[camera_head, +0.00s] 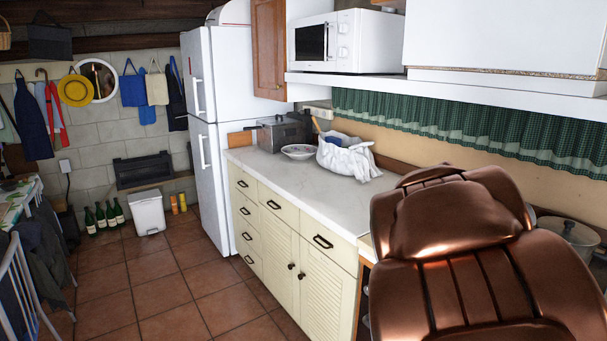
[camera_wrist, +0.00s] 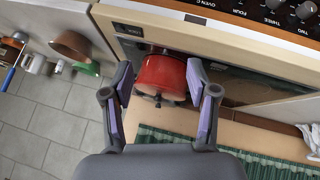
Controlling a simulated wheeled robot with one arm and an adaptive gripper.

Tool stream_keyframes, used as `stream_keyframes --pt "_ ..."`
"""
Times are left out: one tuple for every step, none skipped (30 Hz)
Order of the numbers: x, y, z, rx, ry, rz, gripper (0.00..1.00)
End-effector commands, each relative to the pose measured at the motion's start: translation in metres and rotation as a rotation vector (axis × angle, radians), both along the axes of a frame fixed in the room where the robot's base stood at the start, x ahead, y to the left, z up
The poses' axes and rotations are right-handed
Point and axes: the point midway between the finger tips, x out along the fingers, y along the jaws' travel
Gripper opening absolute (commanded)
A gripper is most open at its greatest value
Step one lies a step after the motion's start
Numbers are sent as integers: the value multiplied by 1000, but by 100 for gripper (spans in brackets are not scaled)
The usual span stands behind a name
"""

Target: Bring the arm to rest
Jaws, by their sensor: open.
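My gripper (camera_wrist: 159,78) shows in the wrist view with its two dark fingers and purple pads spread apart. It is open and nothing is clasped between the pads. A red pot (camera_wrist: 160,78) with a dark handle or knob shows beyond and between the fingertips; I cannot tell how far off it is. In the head view a large copper-coloured part of my arm fills the lower right and hides part of the counter. The gripper itself does not show in the head view.
A white worktop (camera_head: 300,178) holds a bowl (camera_head: 298,152), a metal box (camera_head: 285,132) and a white cloth bag (camera_head: 347,158). A microwave (camera_head: 347,42) sits above. The tiled floor (camera_head: 165,290) is open at left. Oven knobs (camera_wrist: 305,10) show in the wrist view.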

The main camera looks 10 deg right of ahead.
Motion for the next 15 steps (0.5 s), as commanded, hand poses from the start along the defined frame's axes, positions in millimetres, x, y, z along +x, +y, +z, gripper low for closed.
stream_keyframes --pt "-10 27 -1 63 36 68 59" --pt "-17 43 -7 105 64 111 59" --pt "-26 64 -13 159 104 174 59" --pt "-34 80 -17 201 131 224 59" --pt "-42 96 -21 240 160 276 59" --pt "-53 118 -28 295 199 349 59" --pt "-61 134 -32 334 228 406 59" --pt "-70 150 -34 371 255 463 59" --pt "-83 169 -38 419 291 538 59" --pt "-92 183 -42 455 318 593 59" --pt "-101 196 -44 485 343 648 59" --pt "-112 212 -46 522 371 718 59" --pt "-120 222 -47 547 391 765 59" --pt "-128 232 -49 572 411 808 59" --pt "-138 242 -50 599 436 859 59"
